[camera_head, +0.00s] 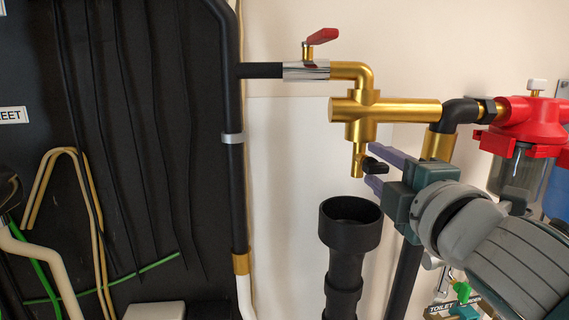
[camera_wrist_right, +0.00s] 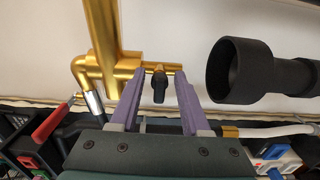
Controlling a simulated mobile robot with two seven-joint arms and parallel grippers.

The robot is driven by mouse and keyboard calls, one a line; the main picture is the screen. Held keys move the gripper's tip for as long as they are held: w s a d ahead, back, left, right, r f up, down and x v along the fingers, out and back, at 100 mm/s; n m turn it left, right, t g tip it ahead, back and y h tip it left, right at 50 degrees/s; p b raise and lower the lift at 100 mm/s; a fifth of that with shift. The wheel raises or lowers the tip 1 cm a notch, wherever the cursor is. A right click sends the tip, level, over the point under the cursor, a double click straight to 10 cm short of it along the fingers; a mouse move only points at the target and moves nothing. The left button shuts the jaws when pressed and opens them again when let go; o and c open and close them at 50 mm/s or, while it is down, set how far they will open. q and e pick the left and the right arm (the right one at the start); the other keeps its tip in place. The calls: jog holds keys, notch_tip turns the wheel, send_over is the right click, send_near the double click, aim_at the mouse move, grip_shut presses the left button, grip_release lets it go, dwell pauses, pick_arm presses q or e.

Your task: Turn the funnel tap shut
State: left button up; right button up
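The funnel tap is a small black handle (camera_head: 375,165) on a brass outlet (camera_head: 357,160) under the horizontal brass body (camera_head: 385,110). A black funnel (camera_head: 350,212) stands upright below the outlet, with a gap between them. My right gripper (camera_head: 371,164) is open, its two purple fingers above and below the handle in the head view. In the right wrist view the black handle (camera_wrist_right: 159,88) lies between the spread fingers (camera_wrist_right: 158,78), with visible gaps on both sides. My left gripper is not in view.
A red lever (camera_head: 322,37) tops a chrome valve (camera_head: 306,71) on the upper pipe. A red filter housing (camera_head: 528,125) is at the right, near my right arm. A black vertical pipe (camera_head: 233,180) runs left of the funnel. White wall is clear between them.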

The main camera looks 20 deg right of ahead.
jog(key=v, duration=1)
dwell(0.4)
